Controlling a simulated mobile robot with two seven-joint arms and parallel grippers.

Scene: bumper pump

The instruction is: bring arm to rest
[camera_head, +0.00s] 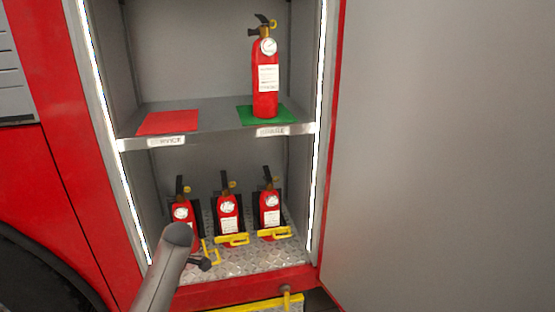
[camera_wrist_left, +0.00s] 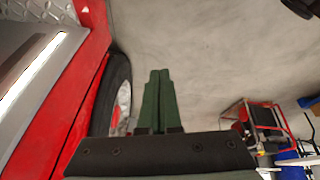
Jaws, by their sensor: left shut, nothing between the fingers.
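My left gripper (camera_wrist_left: 160,73) is in the left wrist view, with its two dark green fingers together and nothing between them. It hangs over the grey floor (camera_wrist_left: 205,50), touching nothing that I can see. In the head view a grey link of my left arm (camera_head: 165,262) rises from the bottom edge and partly covers the leftmost lower extinguisher. The left gripper cannot be made out in that view. My right gripper is in neither view.
A red extinguisher (camera_head: 265,78) stands upright on the green mat (camera_head: 286,119) on the upper shelf. The red mat (camera_head: 168,122) is bare. Several extinguishers (camera_head: 228,209) stand below. The truck's wheel (camera_wrist_left: 112,90) is left of my fingers; a red-framed machine (camera_wrist_left: 258,125) stands right.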

